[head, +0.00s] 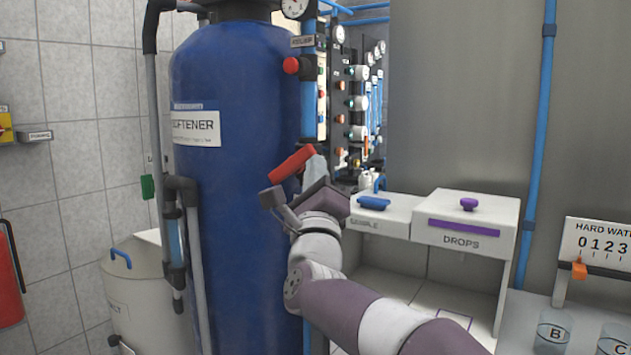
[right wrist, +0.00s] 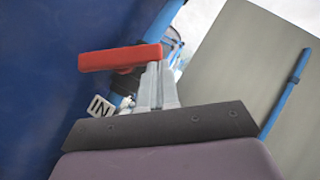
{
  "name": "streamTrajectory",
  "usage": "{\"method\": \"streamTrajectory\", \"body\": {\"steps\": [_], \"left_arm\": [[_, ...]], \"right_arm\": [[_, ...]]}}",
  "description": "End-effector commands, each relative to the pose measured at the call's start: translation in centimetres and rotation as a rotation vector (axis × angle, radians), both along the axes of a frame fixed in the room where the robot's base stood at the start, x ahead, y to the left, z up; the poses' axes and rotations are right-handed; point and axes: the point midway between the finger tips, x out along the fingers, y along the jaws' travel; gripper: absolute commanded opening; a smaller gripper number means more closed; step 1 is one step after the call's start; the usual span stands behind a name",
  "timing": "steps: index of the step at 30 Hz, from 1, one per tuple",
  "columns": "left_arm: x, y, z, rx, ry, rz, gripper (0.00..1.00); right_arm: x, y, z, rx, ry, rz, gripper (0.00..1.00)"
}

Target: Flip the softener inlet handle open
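The softener inlet handle is a red lever (head: 291,163) in front of the blue softener tank (head: 235,240), tilted with its right end higher. In the right wrist view the red handle (right wrist: 115,58) lies nearly level above a small "IN" tag (right wrist: 101,107). My right gripper (head: 315,163) is at the right end of the handle. In the right wrist view its grey fingers (right wrist: 157,80) are close together, with their tips at the handle's right end. They look shut, with no handle visible between them; whether they touch it is unclear. My left gripper is not in view.
A blue pipe (head: 308,105) with a red knob (head: 291,65) runs above the handle. Grey pipes (head: 170,215) stand along the tank's left side. White sample and drops boxes (head: 465,220) stand to the right. A gauge panel (head: 350,100) is behind.

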Motion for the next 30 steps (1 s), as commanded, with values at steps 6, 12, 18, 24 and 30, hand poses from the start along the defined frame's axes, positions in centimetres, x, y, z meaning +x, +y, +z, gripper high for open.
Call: {"method": "streamTrajectory", "body": {"steps": [6,12,18,24,30], "left_arm": [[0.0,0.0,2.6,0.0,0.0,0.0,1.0],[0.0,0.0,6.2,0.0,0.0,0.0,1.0],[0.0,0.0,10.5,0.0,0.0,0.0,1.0],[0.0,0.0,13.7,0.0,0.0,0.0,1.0],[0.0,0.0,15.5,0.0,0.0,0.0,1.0]], "right_arm": [[0.0,0.0,2.1,-0.165,0.121,-0.001,0.0],[0.2,0.4,3.8,-0.318,0.233,0.0,0.0],[0.6,0.8,4.9,-0.466,0.34,-0.001,0.0],[1.0,1.3,5.4,-0.589,0.43,0.001,0.0],[1.3,1.8,5.4,-0.647,0.473,0.0,0.0]]}}
